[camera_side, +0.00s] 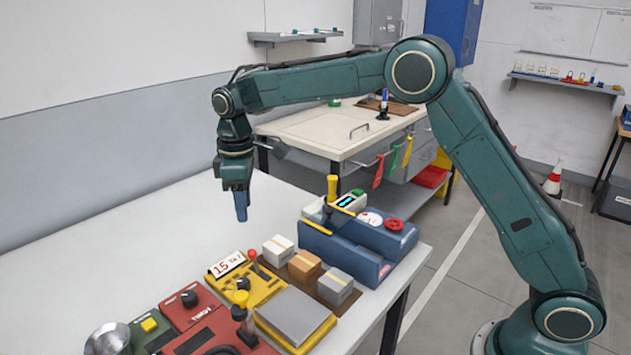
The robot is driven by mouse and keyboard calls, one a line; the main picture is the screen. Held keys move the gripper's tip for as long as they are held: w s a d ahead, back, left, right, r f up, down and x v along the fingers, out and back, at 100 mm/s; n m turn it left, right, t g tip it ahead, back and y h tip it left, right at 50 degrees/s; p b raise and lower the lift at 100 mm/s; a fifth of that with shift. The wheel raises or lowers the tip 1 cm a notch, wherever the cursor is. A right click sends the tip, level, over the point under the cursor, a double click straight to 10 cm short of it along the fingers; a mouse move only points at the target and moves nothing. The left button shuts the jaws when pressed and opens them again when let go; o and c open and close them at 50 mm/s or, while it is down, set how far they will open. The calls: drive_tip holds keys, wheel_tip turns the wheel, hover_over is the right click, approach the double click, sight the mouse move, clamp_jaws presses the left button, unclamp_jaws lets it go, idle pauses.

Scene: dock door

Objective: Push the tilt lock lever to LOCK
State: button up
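My gripper (241,207) points down in the air above the white table, left of the blue machine and behind the yellow scale. Its blue fingers show as one narrow block with no gap, and nothing is in them. A blue machine (345,258) stands at the table's right side, with an upright yellow-handled lever (332,188) on top. A smaller red-knobbed lever (252,256) stands at the back of the yellow scale (262,288). A dark lever with a yellow knob (241,299) stands near the red box. No LOCK marking is readable, so I cannot tell which is the tilt lock lever.
Three small boxes, white (278,248), brown (304,266) and grey (335,285), stand between scale and blue machine. A red box with a black dial (189,298) is at the front. A red handwheel (393,224) is on the machine. The table's left part is clear.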

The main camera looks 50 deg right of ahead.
drive_tip(key=shift+r, duration=1.4)
drive_tip(key=s+d+r+m+t, duration=0.15)
drive_tip(key=s+d+r, duration=0.3)
drive_tip(key=s, duration=0.45)
drive_tip(key=s+d+r+m+t, duration=0.1)
drive_tip(key=s+d+r+m, duration=0.2)
drive_tip(key=s+r, duration=0.4)
drive_tip(key=s+d+f+m+t, duration=0.1)
drive_tip(key=s+d+f+m, duration=0.1)
drive_tip(key=s, duration=0.8)
drive_tip(key=s+d+f+m+t, duration=0.2)
drive_tip(key=s+f, duration=0.1)
drive_tip(key=s, duration=0.7)
drive_tip(key=shift+f, duration=0.3)
drive_tip(key=shift+m, duration=0.25)
drive_tip(key=shift+c, duration=0.2)
idle(0.4)
